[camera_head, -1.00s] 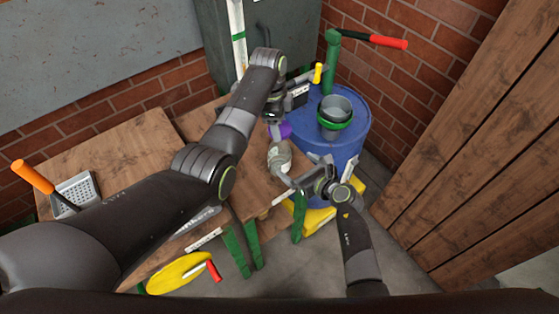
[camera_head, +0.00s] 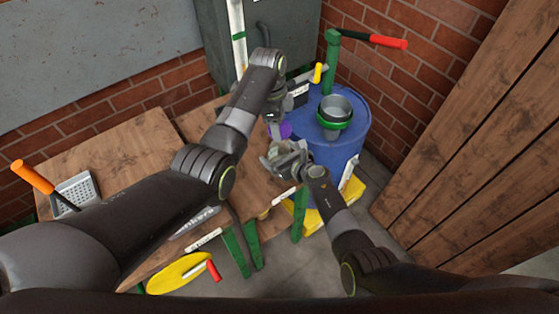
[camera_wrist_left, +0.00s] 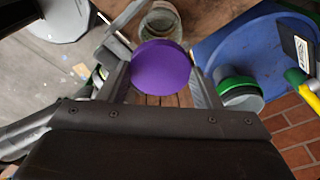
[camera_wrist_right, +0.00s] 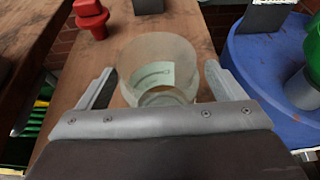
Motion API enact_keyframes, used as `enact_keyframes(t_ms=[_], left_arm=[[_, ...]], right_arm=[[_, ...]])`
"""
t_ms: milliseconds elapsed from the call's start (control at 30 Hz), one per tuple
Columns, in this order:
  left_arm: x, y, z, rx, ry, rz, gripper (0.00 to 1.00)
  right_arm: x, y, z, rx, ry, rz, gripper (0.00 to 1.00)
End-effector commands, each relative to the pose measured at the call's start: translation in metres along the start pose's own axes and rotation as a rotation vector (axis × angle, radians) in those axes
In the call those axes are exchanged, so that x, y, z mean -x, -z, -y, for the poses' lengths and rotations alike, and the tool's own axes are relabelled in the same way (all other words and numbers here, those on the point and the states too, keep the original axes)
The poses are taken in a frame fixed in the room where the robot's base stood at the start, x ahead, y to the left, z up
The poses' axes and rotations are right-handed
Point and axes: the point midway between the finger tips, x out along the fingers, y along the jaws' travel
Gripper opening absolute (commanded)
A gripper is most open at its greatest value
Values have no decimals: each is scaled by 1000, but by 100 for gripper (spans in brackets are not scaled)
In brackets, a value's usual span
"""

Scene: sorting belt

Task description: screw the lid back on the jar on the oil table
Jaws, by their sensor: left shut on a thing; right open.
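My left gripper (camera_wrist_left: 160,80) is shut on the round purple lid (camera_wrist_left: 160,68), one finger on each side. The lid also shows as a small purple patch in the head view (camera_head: 285,130). The clear glass jar (camera_wrist_left: 160,22) stands on the wooden table just past the lid, apart from it in the left wrist view. In the right wrist view the jar (camera_wrist_right: 157,52) shows a pale green label. My right gripper (camera_wrist_right: 158,75) is open with its fingers on either side of the jar. In the head view my right gripper (camera_head: 283,157) largely hides the jar.
A blue drum (camera_head: 335,155) stands right of the table, bearing a green-rimmed grey cup (camera_head: 335,108) and a green pump with a red handle (camera_head: 385,41). A red object (camera_wrist_right: 92,20) sits near the jar. The wooden table (camera_head: 110,150) has a grater at left.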

Motion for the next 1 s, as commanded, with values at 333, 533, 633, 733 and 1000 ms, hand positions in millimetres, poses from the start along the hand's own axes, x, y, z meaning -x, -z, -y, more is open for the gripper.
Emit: enact_keyframes(t_ms=[333,533,633,733,1000], left_arm=[[0,0,0,0,0,0,38],[0,0,0,0,0,0,38],[0,0,0,0,0,0,38],[0,0,0,0,0,0,38],[0,0,0,0,0,0,38]], right_arm=[[-4,0,0,0,2,-2,89],[-4,0,0,0,1,-2,77],[-4,0,0,0,1,-2,64],[-4,1,0,0,1,-2,51],[-4,1,0,0,1,-2,22]])
